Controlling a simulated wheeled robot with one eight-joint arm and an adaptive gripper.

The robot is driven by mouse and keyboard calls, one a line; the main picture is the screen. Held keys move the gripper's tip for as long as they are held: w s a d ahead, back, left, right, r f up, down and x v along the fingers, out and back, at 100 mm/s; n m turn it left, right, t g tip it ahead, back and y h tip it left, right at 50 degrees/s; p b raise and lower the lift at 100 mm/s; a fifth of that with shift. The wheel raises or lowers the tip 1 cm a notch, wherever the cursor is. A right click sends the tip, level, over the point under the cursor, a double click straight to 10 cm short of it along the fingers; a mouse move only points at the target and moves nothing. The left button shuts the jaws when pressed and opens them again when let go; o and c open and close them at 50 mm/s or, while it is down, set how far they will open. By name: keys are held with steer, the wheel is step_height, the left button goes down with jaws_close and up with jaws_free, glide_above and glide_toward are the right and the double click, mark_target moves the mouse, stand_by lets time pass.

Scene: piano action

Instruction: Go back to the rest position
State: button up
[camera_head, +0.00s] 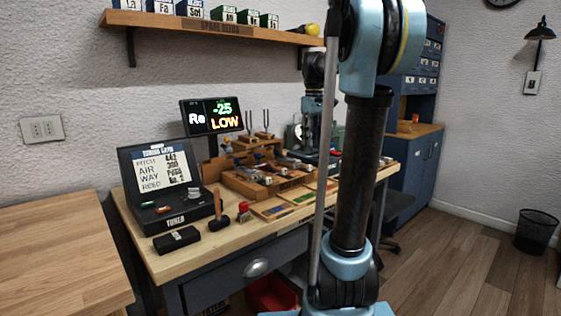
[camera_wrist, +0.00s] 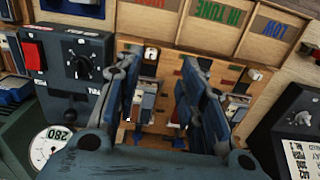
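My gripper (camera_wrist: 160,68) shows in the wrist view with its two blue fingers spread apart. The gap between them is empty, and it points at a wooden board (camera_wrist: 168,60) carrying small metal pieces. In the head view my arm stands upright right of centre, and I cannot make out the gripper there. The workbench (camera_head: 160,262) is left of and behind the arm. A display (camera_head: 212,117) on it reads "Re -25 LOW". A wooden fixture (camera_head: 240,187) with metal parts sits mid-bench.
In the wrist view, a sorting tray (camera_wrist: 190,30) has "IN TUNE" and "LOW" labels. A dark knob box (camera_wrist: 98,62) and gauge (camera_wrist: 45,145) are left. In the head view, a black case (camera_head: 150,215) stands at the bench's left; a shelf (camera_head: 200,25) hangs above.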

steer(key=s+a+f+m+t, duration=0.2)
steer(key=s+f+m, duration=0.4)
steer(key=s+f, duration=2.1)
steer(key=s, duration=0.3)
steer(key=shift+a+f+m, duration=0.15)
steer(key=shift+f+m, duration=0.15)
steer(key=shift+w+f, duration=0.2)
steer(key=shift+w, duration=0.3)
